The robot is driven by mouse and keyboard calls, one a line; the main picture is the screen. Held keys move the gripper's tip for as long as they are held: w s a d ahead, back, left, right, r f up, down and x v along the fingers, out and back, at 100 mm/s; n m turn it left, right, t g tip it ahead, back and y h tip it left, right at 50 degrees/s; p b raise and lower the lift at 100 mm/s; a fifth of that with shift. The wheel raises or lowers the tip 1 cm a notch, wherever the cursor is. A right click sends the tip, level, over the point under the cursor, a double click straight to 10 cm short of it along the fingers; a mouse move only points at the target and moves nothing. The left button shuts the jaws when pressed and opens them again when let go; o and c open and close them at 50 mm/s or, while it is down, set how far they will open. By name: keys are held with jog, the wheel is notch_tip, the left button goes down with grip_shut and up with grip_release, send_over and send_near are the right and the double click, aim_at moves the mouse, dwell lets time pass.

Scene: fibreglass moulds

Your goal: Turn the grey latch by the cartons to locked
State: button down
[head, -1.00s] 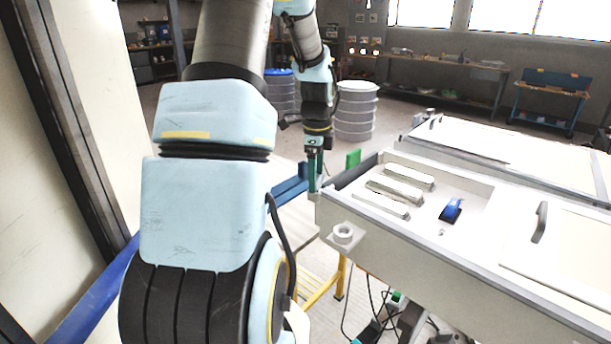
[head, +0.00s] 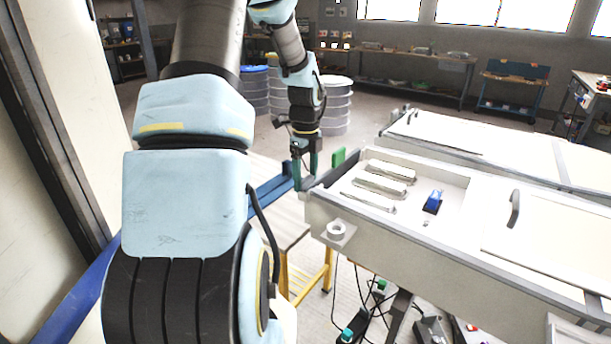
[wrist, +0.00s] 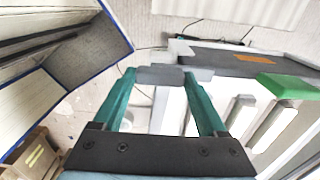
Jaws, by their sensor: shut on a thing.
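In the wrist view the two green fingers of my gripper (wrist: 160,76) have a small grey latch (wrist: 160,75) between their tips. The latch lies crosswise between the fingers, by the corner of the pale mould frame. In the head view my gripper (head: 306,178) points down at the near left end of the mould table, and the latch is too small to make out clearly there. Brown cartons (wrist: 35,156) show at the lower left of the wrist view.
A green block (head: 338,158) stands beside the gripper on the table's end. The white mould table (head: 400,240) holds several pale bars and a blue-handled piece (head: 433,201). A blue-edged panel (wrist: 92,45) rises at the wrist view's left. Cables lie below the table.

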aim_at(306, 179)
grip_release()
jog(key=shift+r, duration=0.1)
notch_tip(306, 179, up, 11)
jog(key=b, duration=0.2)
jog(key=shift+f, duration=0.2)
dwell(0.4)
jog(key=s+a+f+n, duration=0.2)
jog(key=s+f+n, duration=0.1)
jog(key=s+n, duration=0.6)
jog(key=s+a+f+n+t, duration=0.1)
jog(key=s+a+f+n, duration=0.2)
jog(key=s+n, duration=0.6)
jog(key=n, duration=0.6)
jog(key=shift+s+a+t, duration=0.2)
jog(key=shift+s+t, duration=0.1)
jog(key=shift+s, duration=0.1)
